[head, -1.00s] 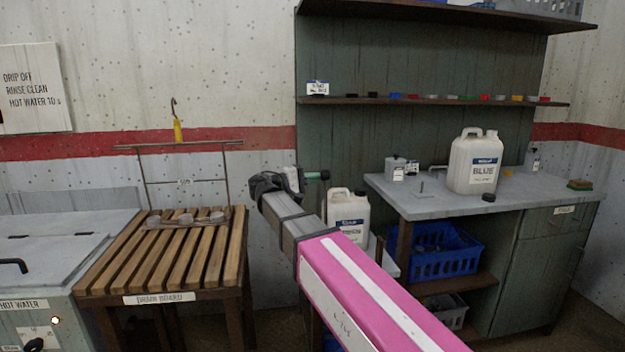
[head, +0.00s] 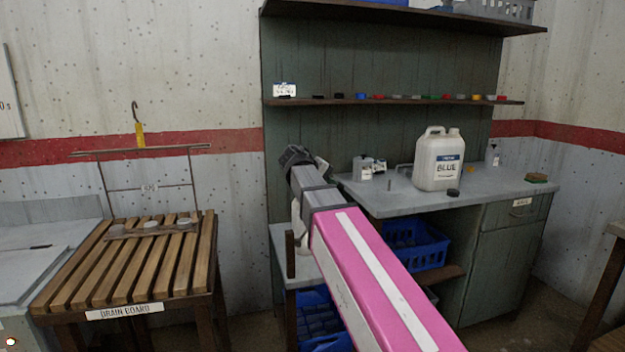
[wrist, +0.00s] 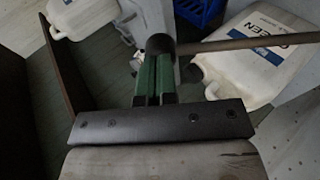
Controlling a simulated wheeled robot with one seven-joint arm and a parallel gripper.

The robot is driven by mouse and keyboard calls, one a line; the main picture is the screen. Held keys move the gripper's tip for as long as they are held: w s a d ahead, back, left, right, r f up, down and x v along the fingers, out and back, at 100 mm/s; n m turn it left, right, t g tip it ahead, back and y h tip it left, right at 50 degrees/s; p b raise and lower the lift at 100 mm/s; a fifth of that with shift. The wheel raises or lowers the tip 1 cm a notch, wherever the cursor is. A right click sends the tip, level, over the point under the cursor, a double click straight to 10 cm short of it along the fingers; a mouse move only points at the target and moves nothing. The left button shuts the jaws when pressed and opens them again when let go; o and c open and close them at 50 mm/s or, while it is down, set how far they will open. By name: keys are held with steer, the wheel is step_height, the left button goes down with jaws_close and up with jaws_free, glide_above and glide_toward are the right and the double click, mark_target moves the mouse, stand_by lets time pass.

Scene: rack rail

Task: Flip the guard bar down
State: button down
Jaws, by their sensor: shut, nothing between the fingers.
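In the wrist view my gripper (wrist: 155,85) shows as two green fingers, pressed together and empty. A brown rod (wrist: 250,43) with a dark round end lies just beyond the fingertips and runs to the right. I cannot tell whether it touches them or whether it is the guard bar. In the head view my arm's grey end hides the fingers. A thin metal frame with a top bar (head: 140,151) stands upright at the back of the drain board (head: 120,262); no part is labelled as a guard bar.
A jug marked BLUE (head: 440,165) stands on the grey bench (head: 400,200). Blue crates (head: 418,248) sit below. A low side table (head: 280,240) is behind my arm.

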steer(key=w+d+f+g+y, duration=0.1)
steer(key=w+d+f+y, duration=0.1)
steer(key=d+f+y, duration=0.5)
steer(key=shift+w+d+f+m+g+y, duration=0.35)
steer(key=shift+d+f, duration=2.2)
steer(key=shift+f, duration=1.9)
steer(key=shift+s, duration=0.1)
steer(key=d+v, duration=0.1)
steer(key=v, duration=1.3)
steer(key=shift+w+d+r, duration=0.15)
steer(key=shift+w+d, duration=0.1)
steer(key=shift+d, duration=0.05)
steer(key=s+a+f+m+g, duration=0.1)
steer(key=s+f, duration=0.5)
steer(key=f, duration=0.6)
steer(key=s+a+f+g+y, duration=0.1)
steer(key=s+a+f, duration=0.2)
steer(key=s+f, duration=0.4)
steer(key=s+a+f+m+g+y, duration=0.1)
steer(key=s+f, duration=0.5)
steer(key=f, duration=1.3)
steer(key=shift+s+a+f+m, duration=0.25)
steer(key=shift+s+a+m, duration=0.1)
steer(key=shift+s+a, duration=0.1)
